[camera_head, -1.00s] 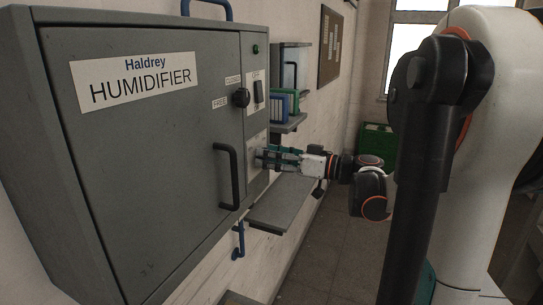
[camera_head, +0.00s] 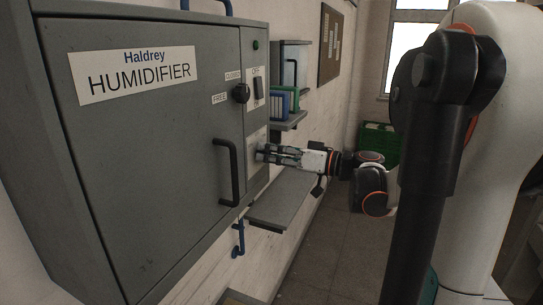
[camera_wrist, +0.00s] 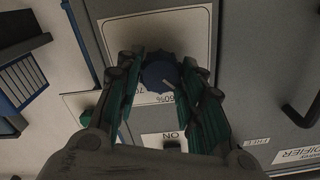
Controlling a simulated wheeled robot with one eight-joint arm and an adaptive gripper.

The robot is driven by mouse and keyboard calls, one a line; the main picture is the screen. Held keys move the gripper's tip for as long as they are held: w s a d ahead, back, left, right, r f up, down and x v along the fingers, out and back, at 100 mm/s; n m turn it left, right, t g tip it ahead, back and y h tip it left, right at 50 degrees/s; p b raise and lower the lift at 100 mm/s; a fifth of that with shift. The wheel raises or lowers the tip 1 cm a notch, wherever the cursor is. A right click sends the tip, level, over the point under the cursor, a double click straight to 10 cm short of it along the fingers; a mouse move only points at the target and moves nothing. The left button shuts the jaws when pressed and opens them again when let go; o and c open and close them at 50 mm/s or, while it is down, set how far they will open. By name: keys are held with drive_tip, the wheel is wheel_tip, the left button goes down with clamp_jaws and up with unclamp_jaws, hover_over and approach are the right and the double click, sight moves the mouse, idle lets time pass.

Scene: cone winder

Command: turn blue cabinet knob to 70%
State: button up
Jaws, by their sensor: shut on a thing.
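The blue knob (camera_wrist: 157,75) shows in the wrist view on a white panel of the grey humidifier cabinet (camera_head: 150,150). It has a scalloped rim and a pale mark on its lower right. Upside-down figures, among them 60% and part of a 70, show just below it. My gripper (camera_wrist: 161,68) has its two teal-padded fingers on either side of the knob and is shut on it. In the head view my gripper (camera_head: 262,153) reaches the cabinet's narrow right panel from the right, and its fingers hide the knob.
Above my gripper are a black selector knob (camera_head: 240,93) and a black switch (camera_head: 258,90). A black door handle (camera_head: 228,172) stands out to its left. A shelf with blue binders (camera_head: 284,102) is behind it, and a grey ledge (camera_head: 282,200) is below.

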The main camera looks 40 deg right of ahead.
drive_tip(key=m+b, duration=0.2)
drive_tip(key=m, duration=0.2)
drive_tip(key=shift+f, duration=0.1)
drive_tip(key=m+b, duration=0.1)
drive_tip(key=m, duration=0.4)
drive_tip(key=shift+d, duration=0.1)
drive_tip(key=m+b, duration=0.1)
drive_tip(key=m, duration=0.3)
drive_tip(key=shift+f+m+b, duration=0.1)
drive_tip(key=shift+m+b, duration=0.2)
drive_tip(key=m+b, duration=0.1)
drive_tip(key=m, duration=0.3)
drive_tip(key=shift+m, duration=0.3)
drive_tip(key=o, duration=1.1)
drive_tip(key=shift+c, duration=0.2)
